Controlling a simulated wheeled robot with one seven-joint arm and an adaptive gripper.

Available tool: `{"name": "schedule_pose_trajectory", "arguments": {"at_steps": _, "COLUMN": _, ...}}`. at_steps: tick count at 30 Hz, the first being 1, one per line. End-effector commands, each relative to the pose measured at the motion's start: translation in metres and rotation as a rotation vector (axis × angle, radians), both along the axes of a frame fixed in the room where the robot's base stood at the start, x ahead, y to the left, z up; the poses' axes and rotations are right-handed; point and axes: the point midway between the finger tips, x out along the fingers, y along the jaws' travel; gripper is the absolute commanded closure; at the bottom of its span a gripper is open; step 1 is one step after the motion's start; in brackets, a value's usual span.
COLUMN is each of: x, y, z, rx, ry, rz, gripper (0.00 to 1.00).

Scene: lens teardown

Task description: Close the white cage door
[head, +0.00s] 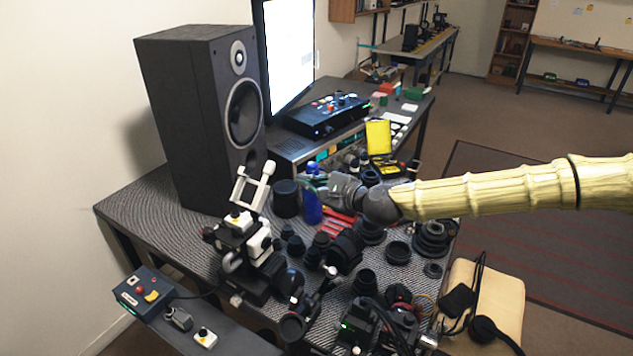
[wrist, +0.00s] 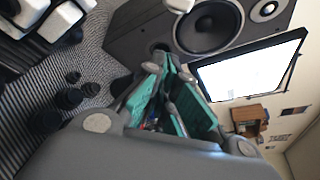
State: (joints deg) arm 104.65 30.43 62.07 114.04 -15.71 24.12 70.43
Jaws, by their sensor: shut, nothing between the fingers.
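A white open frame (head: 252,188), which looks like the cage door, stands raised and tilted on top of a black-and-white device (head: 246,252) on the bench. My gripper (head: 318,188) is right of the frame, apart from it, and reaches in from the right. Its grey fingers with teal pads are shut and empty in the wrist view (wrist: 172,75). White and dark parts (wrist: 62,18), probably of the device, show at the upper left of the wrist view. A small white piece (wrist: 180,5) at its top edge may be the frame's end; I cannot tell.
A tall black speaker (head: 200,110) stands behind the device, and a lit monitor (head: 290,50) is at the back. Several black lens parts (head: 345,250) crowd the bench right of the device. A blue cylinder (head: 312,208) is just below my gripper. A control box (head: 145,292) sits at front left.

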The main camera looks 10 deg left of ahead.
Motion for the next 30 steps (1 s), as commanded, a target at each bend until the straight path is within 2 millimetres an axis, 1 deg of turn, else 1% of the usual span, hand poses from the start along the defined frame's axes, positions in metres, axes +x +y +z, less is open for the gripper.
{"name": "schedule_pose_trajectory", "arguments": {"at_steps": 1, "x": 0.004, "y": 0.008, "z": 0.000, "rx": -0.001, "ry": 0.000, "rz": 0.001, "gripper": 1.00}}
{"name": "schedule_pose_trajectory", "arguments": {"at_steps": 6, "x": 0.017, "y": 0.027, "z": -0.005, "rx": -0.001, "ry": 0.000, "rz": 0.001, "gripper": 1.00}}
{"name": "schedule_pose_trajectory", "arguments": {"at_steps": 17, "x": 0.040, "y": 0.058, "z": -0.016, "rx": 0.000, "ry": 0.000, "rz": -0.001, "gripper": 1.00}}
{"name": "schedule_pose_trajectory", "arguments": {"at_steps": 18, "x": 0.037, "y": 0.059, "z": -0.010, "rx": 0.000, "ry": -0.001, "rz": 0.000, "gripper": 1.00}}
{"name": "schedule_pose_trajectory", "arguments": {"at_steps": 24, "x": 0.023, "y": 0.063, "z": 0.004, "rx": -0.001, "ry": -0.002, "rz": -0.001, "gripper": 1.00}}
{"name": "schedule_pose_trajectory", "arguments": {"at_steps": 30, "x": 0.015, "y": 0.065, "z": 0.011, "rx": 0.000, "ry": -0.001, "rz": -0.003, "gripper": 1.00}}
